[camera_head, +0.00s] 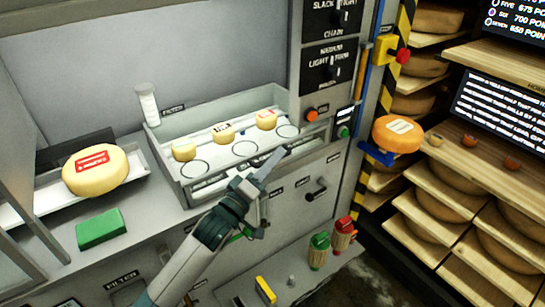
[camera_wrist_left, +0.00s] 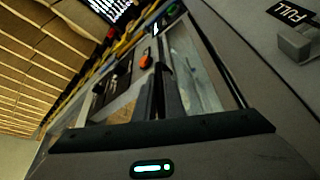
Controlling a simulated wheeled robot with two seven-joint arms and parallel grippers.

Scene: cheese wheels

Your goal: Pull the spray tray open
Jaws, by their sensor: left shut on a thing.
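The spray tray (camera_head: 220,160) is a pale metal tray with ring marks, set into the grey machine front. Small yellow cheese wheels (camera_head: 223,134) stand along its back, one of them with a red label (camera_head: 266,120). My left gripper (camera_head: 272,162) is at the tray's front edge, right of its middle. It is shut on the tray's front part, which the fingers mostly hide. In the left wrist view the dark fingers (camera_wrist_left: 166,92) reach toward the metal front, with the grip point unclear. My right gripper is in neither view.
A large labelled cheese (camera_head: 96,171) sits on the left, with a green block (camera_head: 100,229) in front. An orange cheese (camera_head: 397,134) and shelves of wheels stand at right. Green and red bottles (camera_head: 319,250) stand on a lower ledge. A white cylinder (camera_head: 148,104) stands behind the tray's left corner.

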